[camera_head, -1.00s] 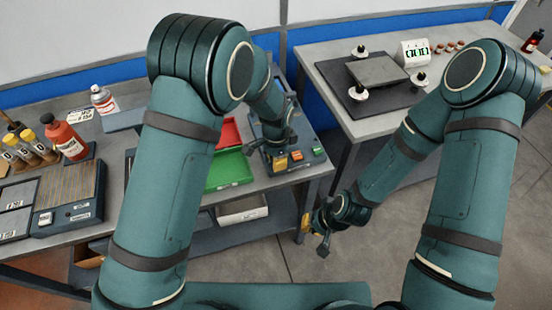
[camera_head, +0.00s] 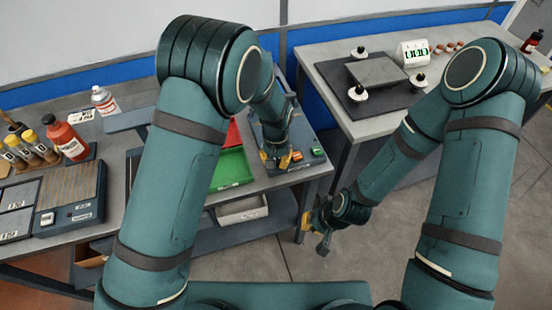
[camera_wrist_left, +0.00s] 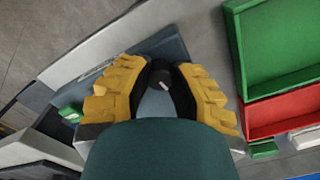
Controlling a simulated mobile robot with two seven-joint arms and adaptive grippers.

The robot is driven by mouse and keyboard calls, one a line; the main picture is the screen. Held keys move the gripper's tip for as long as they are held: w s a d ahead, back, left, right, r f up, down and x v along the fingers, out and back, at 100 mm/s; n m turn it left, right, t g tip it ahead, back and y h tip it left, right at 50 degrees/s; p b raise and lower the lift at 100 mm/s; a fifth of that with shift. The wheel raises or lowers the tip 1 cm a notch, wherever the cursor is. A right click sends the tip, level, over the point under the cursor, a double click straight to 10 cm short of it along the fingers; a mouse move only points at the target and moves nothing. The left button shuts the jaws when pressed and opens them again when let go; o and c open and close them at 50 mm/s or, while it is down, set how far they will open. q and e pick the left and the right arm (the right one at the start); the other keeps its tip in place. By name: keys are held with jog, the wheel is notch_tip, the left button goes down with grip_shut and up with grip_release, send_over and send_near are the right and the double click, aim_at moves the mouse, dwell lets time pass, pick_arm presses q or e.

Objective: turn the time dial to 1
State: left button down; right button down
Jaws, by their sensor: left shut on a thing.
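The time dial is a dark round knob (camera_wrist_left: 160,76) with a pale mark, between the yellow fingers of my left gripper (camera_wrist_left: 160,92) in the left wrist view. The fingers are shut on its sides. The dial's scale cannot be read. In the head view my left gripper (camera_head: 276,158) is down at the blue-grey control box (camera_head: 310,163) on the left bench, and it hides the dial there. My right gripper (camera_head: 314,228) hangs away from the box, in front of the gap between the benches; its opening is too small to tell.
A green tray (camera_head: 232,170) and a red tray (camera_head: 234,133) lie left of the box. A green button (camera_head: 318,151) sits on the box's right side. The right bench holds a grey plate (camera_head: 376,70) and a white display (camera_head: 413,53).

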pick_arm(q)
jog(key=n, duration=0.3)
jog(key=shift+n+p, duration=0.3)
jog(key=shift+n, duration=0.1)
jog(key=shift+n+p, duration=0.35)
jog(key=shift+n, duration=1.35)
jog(key=c, duration=0.8)
grip_release()
jog(key=shift+o, duration=0.2)
notch_tip(320, 180, up, 12)
